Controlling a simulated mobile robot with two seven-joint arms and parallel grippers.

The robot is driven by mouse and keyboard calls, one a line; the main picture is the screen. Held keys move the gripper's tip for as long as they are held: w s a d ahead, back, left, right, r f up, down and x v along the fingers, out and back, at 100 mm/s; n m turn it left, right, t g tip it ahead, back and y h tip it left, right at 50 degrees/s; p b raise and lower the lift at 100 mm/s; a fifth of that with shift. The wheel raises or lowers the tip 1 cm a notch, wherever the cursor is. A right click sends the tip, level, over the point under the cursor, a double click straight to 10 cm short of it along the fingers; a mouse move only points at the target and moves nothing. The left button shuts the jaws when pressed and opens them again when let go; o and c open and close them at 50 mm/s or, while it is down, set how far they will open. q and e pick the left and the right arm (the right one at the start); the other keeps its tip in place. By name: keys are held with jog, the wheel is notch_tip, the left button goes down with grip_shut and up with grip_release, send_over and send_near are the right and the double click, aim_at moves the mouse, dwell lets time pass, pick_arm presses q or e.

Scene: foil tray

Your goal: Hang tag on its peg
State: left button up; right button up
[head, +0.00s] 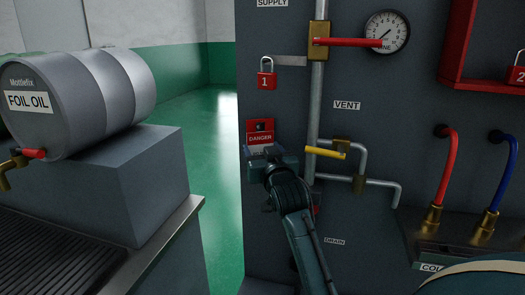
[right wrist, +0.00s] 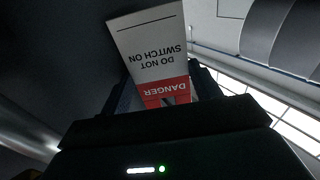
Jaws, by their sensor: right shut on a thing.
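The tag is red with DANGER on it and white below, and its red part (head: 260,138) shows upright against the grey panel in the head view. A small dark spot sits near its top; I cannot tell whether this is its hole or the peg. My right gripper (head: 270,155) is at its lower part and hides much of the white. In the right wrist view the tag (right wrist: 153,50) reads upside down, DO NOT SWITCH ON on white, with its red end between the fingers (right wrist: 167,99). The right gripper is shut on it. My left gripper is out of view.
A yellow valve handle (head: 325,153) and grey pipe (head: 318,100) stand close right of the gripper. A red padlock (head: 267,78) hangs above. A red-handled valve (head: 345,42) and gauge (head: 387,32) are higher. A drum (head: 95,95) lies left, across a floor gap (head: 222,180).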

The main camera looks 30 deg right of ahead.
jog(key=o, duration=1.3)
jog(key=shift+d+r, duration=0.2)
jog(key=shift+d, duration=0.05)
jog(key=shift+s, duration=0.1)
jog(key=shift+s+a+f, duration=0.15)
jog(key=shift+f, duration=0.1)
jog(key=r+b+v, duration=0.1)
jog(key=v, duration=1.1)
jog(key=shift+s+a+f, duration=0.25)
jog(key=shift+a+f, duration=0.2)
jog(key=shift+a, duration=0.05)
